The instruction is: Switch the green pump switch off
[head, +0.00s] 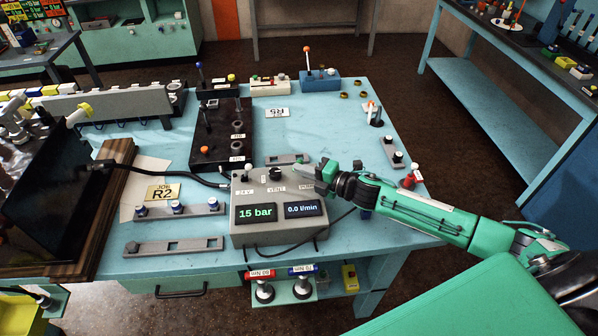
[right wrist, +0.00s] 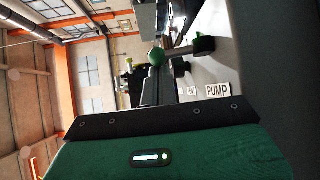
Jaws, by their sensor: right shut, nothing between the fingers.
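The grey control box (head: 278,233) stands on the light blue bench, with lit displays reading 15 bar and 0.0 l/min. Toggles and small labels sit along its top. In the right wrist view, the green ball-tipped pump switch (right wrist: 156,57) shows its lever and black base beside the PUMP label (right wrist: 217,90). My right gripper (head: 312,178) reaches in from the right over the box's top right corner and is shut and empty. My left gripper is not in view.
A black valve block (head: 222,135) stands behind the box. A slotted grey bar (head: 173,246) and a rack of knobs (head: 180,210) lie to its left. A black cable (head: 160,172) runs to the box.

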